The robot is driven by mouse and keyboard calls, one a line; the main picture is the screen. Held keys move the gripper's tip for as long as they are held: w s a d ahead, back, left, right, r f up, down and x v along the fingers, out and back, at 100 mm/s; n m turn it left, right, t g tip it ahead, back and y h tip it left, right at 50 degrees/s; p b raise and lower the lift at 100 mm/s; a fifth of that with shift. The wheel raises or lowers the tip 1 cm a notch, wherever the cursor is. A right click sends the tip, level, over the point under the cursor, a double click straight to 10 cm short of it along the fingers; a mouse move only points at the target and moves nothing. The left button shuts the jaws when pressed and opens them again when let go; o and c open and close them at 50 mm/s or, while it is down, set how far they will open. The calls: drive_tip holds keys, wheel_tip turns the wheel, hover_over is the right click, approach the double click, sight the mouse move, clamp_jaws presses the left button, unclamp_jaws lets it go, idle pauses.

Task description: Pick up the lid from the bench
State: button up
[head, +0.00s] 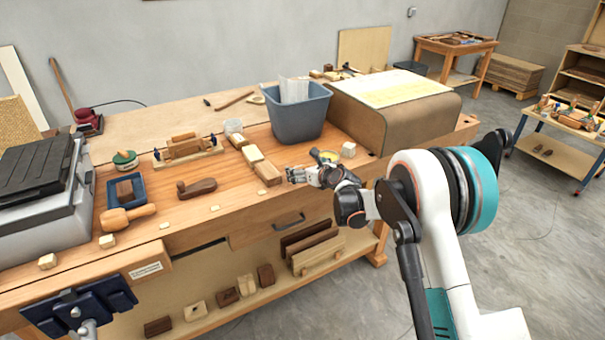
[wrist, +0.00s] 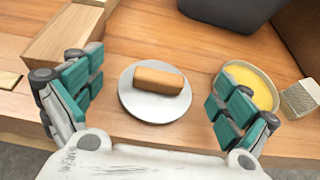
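The lid (wrist: 153,105) is a flat grey-white disc with a brown wooden bar handle (wrist: 158,80) across its top. It lies on the wooden bench in the middle of the wrist view. My gripper (wrist: 157,84) is open and empty, with its teal-padded fingers spread wide to the left and right of the lid, apart from it. In the head view my gripper (head: 295,174) is low over the bench's front edge. I cannot make out the lid there; the gripper seems to hide it. A round container with yellow contents (wrist: 250,82) stands right of the lid, partly behind the right finger.
A wooden block (wrist: 65,35) lies close to the left finger. A small pale block (wrist: 300,98) sits beside the yellow container. A dark grey bin (head: 300,118) stands behind. A large curved brown form (head: 420,118) occupies the bench's right. The bench's front edge is close.

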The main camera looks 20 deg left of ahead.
drive_tip(key=c, duration=0.7)
drive_tip(key=shift+r, duration=0.1)
